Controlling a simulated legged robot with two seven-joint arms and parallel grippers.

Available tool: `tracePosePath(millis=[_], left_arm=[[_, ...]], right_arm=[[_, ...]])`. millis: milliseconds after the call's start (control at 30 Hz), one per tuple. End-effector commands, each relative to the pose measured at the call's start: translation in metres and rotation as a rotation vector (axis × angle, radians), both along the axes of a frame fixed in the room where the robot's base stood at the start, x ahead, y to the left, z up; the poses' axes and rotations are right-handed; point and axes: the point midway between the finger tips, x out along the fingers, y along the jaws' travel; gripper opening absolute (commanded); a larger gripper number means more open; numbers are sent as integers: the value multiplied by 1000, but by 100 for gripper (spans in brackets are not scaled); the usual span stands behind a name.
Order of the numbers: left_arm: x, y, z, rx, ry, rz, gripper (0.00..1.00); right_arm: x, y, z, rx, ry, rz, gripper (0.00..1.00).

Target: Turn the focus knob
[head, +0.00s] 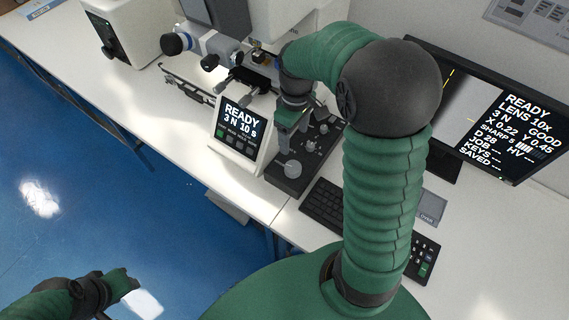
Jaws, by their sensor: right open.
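A dark control box (289,185) with knobs lies on the white bench in front of the hardness tester. A large grey knob (292,169) stands near its front, and a smaller knob (310,146) sits behind it to the right. I cannot read which one is the focus knob. My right gripper (283,143) is open and points down over the back left of the box, just behind the large knob. Whether it touches anything is unclear. My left gripper (131,279) is low at the left, over the floor and far from the box; its fingers are too small to judge.
The tester's small screen (239,128) stands close to the left of the box. The tester (240,50) with its eyepiece and stage is behind. A keyboard (324,205) and keypad (425,258) lie to the right, and a monitor (480,110) shows "SHARP 5". Bench front is clear.

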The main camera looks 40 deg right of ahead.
Motion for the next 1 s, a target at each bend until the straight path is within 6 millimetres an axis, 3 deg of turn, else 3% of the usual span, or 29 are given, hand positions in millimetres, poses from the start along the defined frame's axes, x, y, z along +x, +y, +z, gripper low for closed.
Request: tracePosePath(millis=[533,700,1000], left_arm=[[0,0,-1,0,0,-1,36],[0,0,-1,0,0,0,36],[0,0,-1,0,0,0,36]], right_arm=[[-3,-1,-136,4,4,-4,70],[-3,1,-155,0,-1,-4,70],[-3,-2,-159,3,-2,-4,70]])
